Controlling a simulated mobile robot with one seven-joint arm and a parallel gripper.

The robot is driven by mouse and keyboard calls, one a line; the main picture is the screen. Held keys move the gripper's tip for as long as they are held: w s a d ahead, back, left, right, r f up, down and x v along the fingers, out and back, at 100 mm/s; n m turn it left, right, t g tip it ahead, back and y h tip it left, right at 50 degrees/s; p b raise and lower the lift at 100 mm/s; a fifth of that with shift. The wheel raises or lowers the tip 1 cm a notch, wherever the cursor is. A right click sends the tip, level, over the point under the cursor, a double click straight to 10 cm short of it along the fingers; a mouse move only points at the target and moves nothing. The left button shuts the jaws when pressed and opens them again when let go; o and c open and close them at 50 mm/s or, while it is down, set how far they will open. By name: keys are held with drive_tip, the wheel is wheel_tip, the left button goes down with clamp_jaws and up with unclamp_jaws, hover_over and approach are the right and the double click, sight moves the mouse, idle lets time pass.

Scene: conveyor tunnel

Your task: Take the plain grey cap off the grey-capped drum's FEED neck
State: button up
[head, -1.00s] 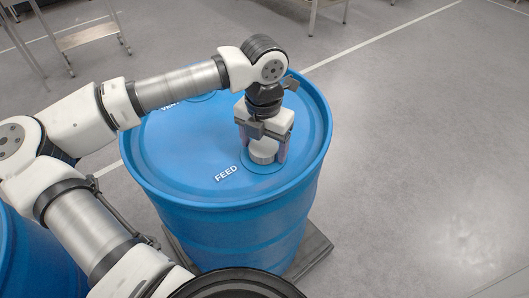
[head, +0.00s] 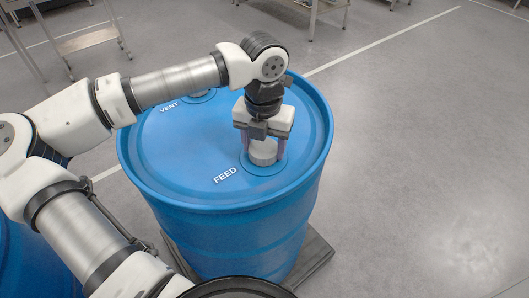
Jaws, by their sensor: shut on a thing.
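The blue drum (head: 170,160) stands upright with its top facing me. The grey cap (head: 263,157) is at the FEED neck on the drum's near right side, beside the white FEED label (head: 225,175). My gripper (head: 264,150) points down over the neck and is shut on the grey cap, one finger on each side. The neck under the cap is hidden, so I cannot tell whether the cap still sits on it. The VENT opening (head: 198,96) lies at the far left of the top, partly hidden by my arm.
The drum stands on a dark pallet (head: 318,255). Part of another blue drum (head: 30,260) shows at the lower left. Metal tables (head: 310,12) and a cart (head: 88,40) stand at the back. The grey floor (head: 430,150) on the right is clear.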

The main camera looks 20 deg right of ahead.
drive_tip(key=shift+f+n+b, duration=0.15)
drive_tip(key=shift+n+b, duration=0.65)
drive_tip(key=shift+n, duration=0.6)
drive_tip(key=shift+b, duration=0.3)
drive_tip(key=shift+n+b, duration=0.7)
drive_tip(key=shift+n, duration=0.3)
drive_tip(key=shift+n+b, duration=1.05)
drive_tip(key=shift+n, duration=0.55)
